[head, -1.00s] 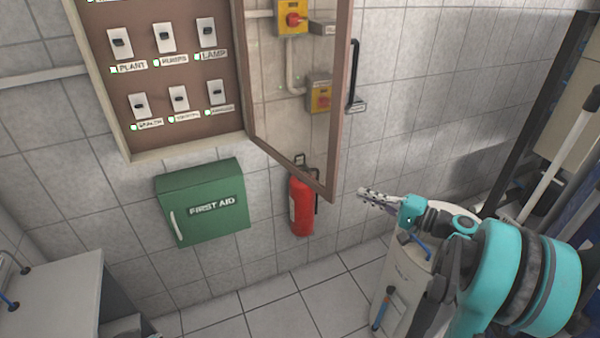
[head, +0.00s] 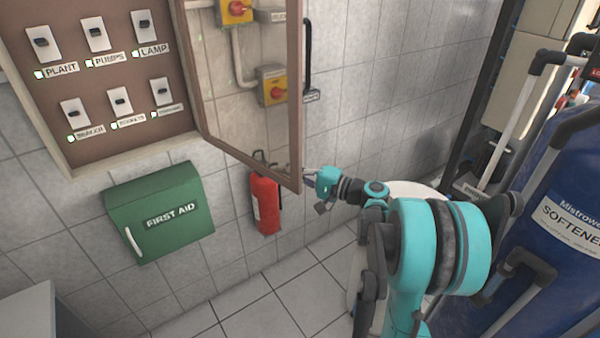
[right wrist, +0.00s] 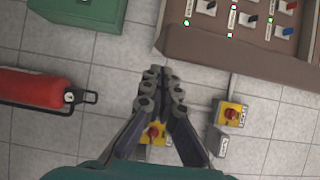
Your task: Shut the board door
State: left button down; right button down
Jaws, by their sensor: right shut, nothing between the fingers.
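The board door (head: 294,110) is a brown frame with a see-through pane. It stands open, swung out from the right side of the switch board (head: 105,160). A black handle (head: 307,50) is on its outer free edge. My right gripper (head: 309,174) is beside the door's lower free corner, just right of the frame. Its tips are partly hidden there, and I cannot tell whether they touch it. In the right wrist view the fingers (right wrist: 162,80) are together and empty, with the board (right wrist: 230,45) beyond them. My left gripper is not in view.
A green first aid box (head: 160,215) hangs below the board. A red extinguisher (head: 265,203) is on the wall under the door. Yellow-and-red switches (head: 272,85) show through the pane. A blue softener tank (head: 540,190) stands at the right.

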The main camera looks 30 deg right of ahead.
jog(key=shift+s+a, duration=0.2)
jog(key=shift+a, duration=0.4)
jog(key=shift+s+a, duration=0.25)
jog(key=shift+a, duration=0.3)
jog(key=a, duration=2.7)
jog(key=w+a+m+t+h, duration=0.1)
jog(key=w+a+m+h, duration=0.3)
jog(key=w+a, duration=0.4)
jog(key=w+a+m+t+h+p, duration=0.1)
jog(key=w+a+m+t+h, duration=0.1)
jog(key=w+a+h, duration=0.5)
jog(key=shift+w+a+m+h, duration=0.3)
jog(key=shift+w+a+m, duration=0.75)
jog(key=shift+w, duration=2.35)
